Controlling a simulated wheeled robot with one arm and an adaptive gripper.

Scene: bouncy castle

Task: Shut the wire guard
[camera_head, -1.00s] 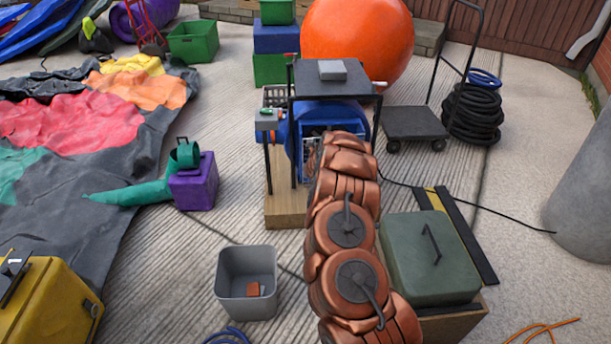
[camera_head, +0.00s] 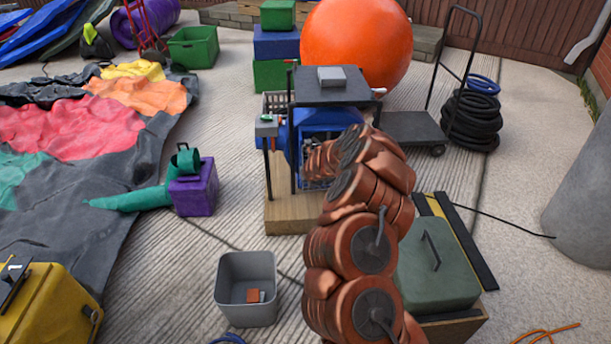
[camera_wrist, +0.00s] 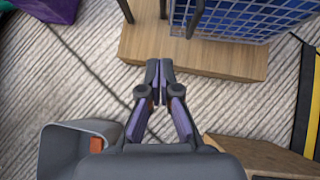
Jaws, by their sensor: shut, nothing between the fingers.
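The wire guard (camera_wrist: 245,22) shows as a grid of thin wires at the top right of the wrist view, with blue behind it. It stands over a wooden base (camera_wrist: 195,55). In the head view, the blue machine (camera_head: 318,117) sits under a dark-topped stand (camera_head: 350,92), and my arm hides much of its front, so I cannot tell how far the guard is open. My gripper (camera_wrist: 160,66) is shut and empty, its fingertips at the near edge of the wooden base, apart from the wires in the picture.
A grey bin (camera_head: 245,310) and a purple box (camera_head: 195,190) stand to the left. A green case (camera_head: 437,275) sits on a wooden box at the right. A flat cart (camera_head: 410,127) stands behind. A dark cable crosses the concrete.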

